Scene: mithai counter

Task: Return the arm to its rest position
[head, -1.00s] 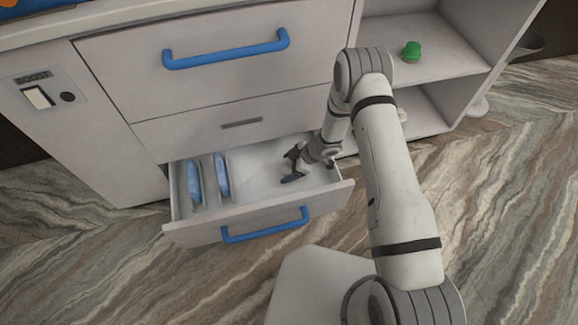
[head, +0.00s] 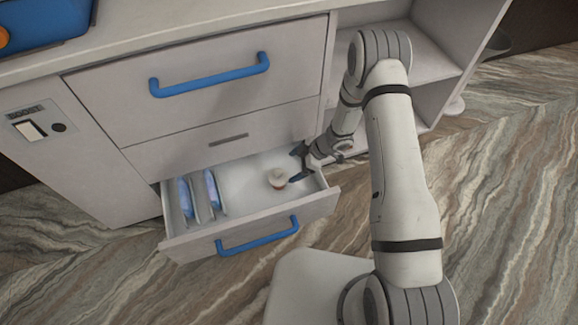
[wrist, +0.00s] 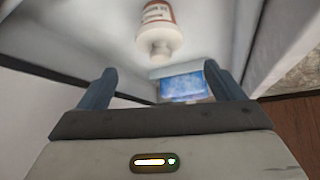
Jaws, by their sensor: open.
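My gripper (head: 300,164) is open and empty at the right end of the open lower drawer (head: 262,228). In the wrist view the bottle (wrist: 159,28) is beyond the fingertips.
Blue and white packets (head: 209,190) stand at the drawer's left end. A closed upper drawer with a blue handle (head: 210,75) is above. An open shelf (head: 425,65) is behind my arm. A blue tray (head: 40,22) sits on the counter at top left. Marbled floor is clear at right.

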